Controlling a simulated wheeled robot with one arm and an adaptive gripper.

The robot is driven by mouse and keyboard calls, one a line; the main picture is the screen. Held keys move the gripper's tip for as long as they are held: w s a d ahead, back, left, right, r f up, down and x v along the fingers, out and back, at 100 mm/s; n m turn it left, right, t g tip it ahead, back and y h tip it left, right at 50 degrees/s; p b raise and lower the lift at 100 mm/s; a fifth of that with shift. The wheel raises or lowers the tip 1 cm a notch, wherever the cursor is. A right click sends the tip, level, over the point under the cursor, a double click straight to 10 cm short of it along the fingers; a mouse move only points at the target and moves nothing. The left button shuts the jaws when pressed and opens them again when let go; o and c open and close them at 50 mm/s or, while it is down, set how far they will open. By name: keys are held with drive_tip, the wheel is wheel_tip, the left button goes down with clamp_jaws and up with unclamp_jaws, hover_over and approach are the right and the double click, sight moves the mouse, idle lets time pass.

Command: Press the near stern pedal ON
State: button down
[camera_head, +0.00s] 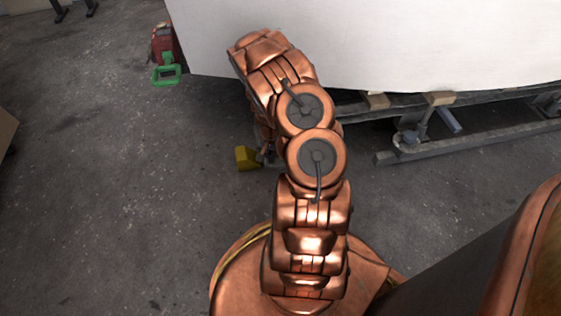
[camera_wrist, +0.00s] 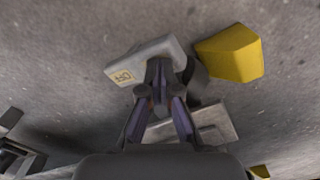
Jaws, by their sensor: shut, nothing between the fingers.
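In the wrist view, a grey block-shaped pedal (camera_wrist: 150,52) with a small yellow marked label sits on the concrete floor. A flat grey plate (camera_wrist: 208,122) shows below and behind the fingers. A yellow block (camera_wrist: 232,54) is just right of the pedal. In the head view, the yellow block (camera_head: 246,158) shows left of my arm, which hides most of the pedal and the gripper.
A large white hull (camera_head: 380,40) fills the back right, above a metal support frame (camera_head: 470,138) with wooden blocks. A red object (camera_head: 163,42) with a green frame (camera_head: 167,75) stands at the back left.

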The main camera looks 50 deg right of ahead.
drive_tip(key=shift+f+b, duration=0.3)
drive_tip(key=shift+f, duration=0.75)
idle(0.6)
drive_tip(key=shift+r, duration=0.15)
drive_tip(key=shift+r+p, duration=1.5)
drive_tip(key=shift+r, duration=1.9)
